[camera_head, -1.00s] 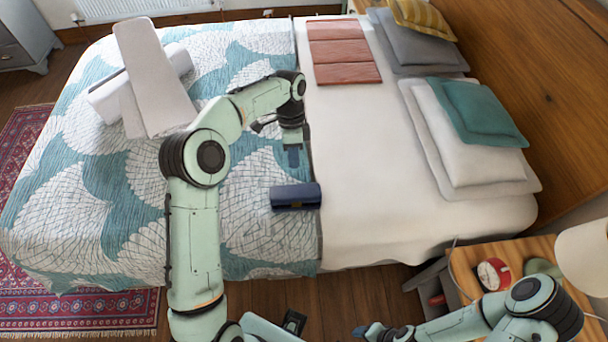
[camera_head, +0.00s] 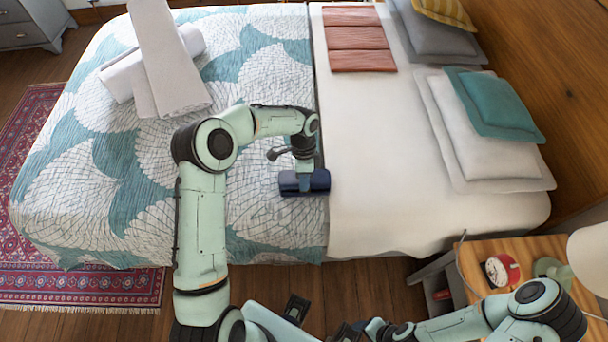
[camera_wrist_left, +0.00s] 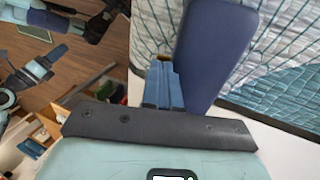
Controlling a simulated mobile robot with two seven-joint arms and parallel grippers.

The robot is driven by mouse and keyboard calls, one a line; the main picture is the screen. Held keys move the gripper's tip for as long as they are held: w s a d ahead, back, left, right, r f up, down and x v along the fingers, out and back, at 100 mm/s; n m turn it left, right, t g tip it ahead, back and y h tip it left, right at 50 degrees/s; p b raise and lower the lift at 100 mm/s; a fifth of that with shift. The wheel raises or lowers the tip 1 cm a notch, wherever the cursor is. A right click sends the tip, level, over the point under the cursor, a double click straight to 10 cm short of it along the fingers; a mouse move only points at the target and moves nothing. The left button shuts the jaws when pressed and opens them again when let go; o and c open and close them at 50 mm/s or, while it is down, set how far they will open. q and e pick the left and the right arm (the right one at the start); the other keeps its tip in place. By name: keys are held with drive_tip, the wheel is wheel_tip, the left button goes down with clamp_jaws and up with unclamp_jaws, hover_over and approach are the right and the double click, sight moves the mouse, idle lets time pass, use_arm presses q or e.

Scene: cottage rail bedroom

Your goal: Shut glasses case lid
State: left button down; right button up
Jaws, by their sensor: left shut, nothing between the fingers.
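The dark blue glasses case (camera_head: 320,181) lies on the bed, by the edge where the patterned quilt meets the white sheet. My left gripper (camera_head: 304,184) reaches down over its middle from behind and hides part of it. In the left wrist view, the blue fingers (camera_wrist_left: 169,84) are shut with nothing between them, close beside the case's smooth navy surface (camera_wrist_left: 214,45). I cannot tell whether they touch it, or how far the lid is open. My right gripper (camera_head: 347,331) is low at the bottom edge, small and dark; its jaws are unclear.
The patterned quilt (camera_head: 90,195) around the case is clear. White rolled and folded textiles (camera_head: 170,75) lie at the back left. Pillows (camera_head: 480,150) and folded reddish cloths (camera_head: 360,40) lie to the right. A wooden nightstand (camera_head: 520,258) with a red clock (camera_head: 502,270) stands at lower right.

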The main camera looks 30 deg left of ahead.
use_arm(q)
drive_tip(key=f+t+b, duration=0.1)
drive_tip(key=b, duration=0.2)
drive_tip(key=s+f+t+y+b, duration=0.1)
drive_tip(key=b, duration=0.2)
drive_tip(key=shift+s+d, duration=0.15)
drive_tip(key=shift+d, duration=0.25)
drive_tip(key=shift+f+b, duration=0.15)
drive_tip(key=shift+b, duration=0.15)
drive_tip(key=shift+s+d+f, duration=0.1)
drive_tip(key=shift+s+f, duration=0.05)
drive_tip(key=shift+f, duration=0.1)
use_arm(e)
wheel_tip(320, 180, down, 7)
drive_tip(key=s, duration=0.1)
drive_tip(key=shift+s+r, duration=0.2)
drive_tip(key=shift+s, duration=0.1)
use_arm(q)
drive_tip(key=shift+d+r, duration=0.1)
use_arm(e)
drive_tip(key=shift+r, duration=0.1)
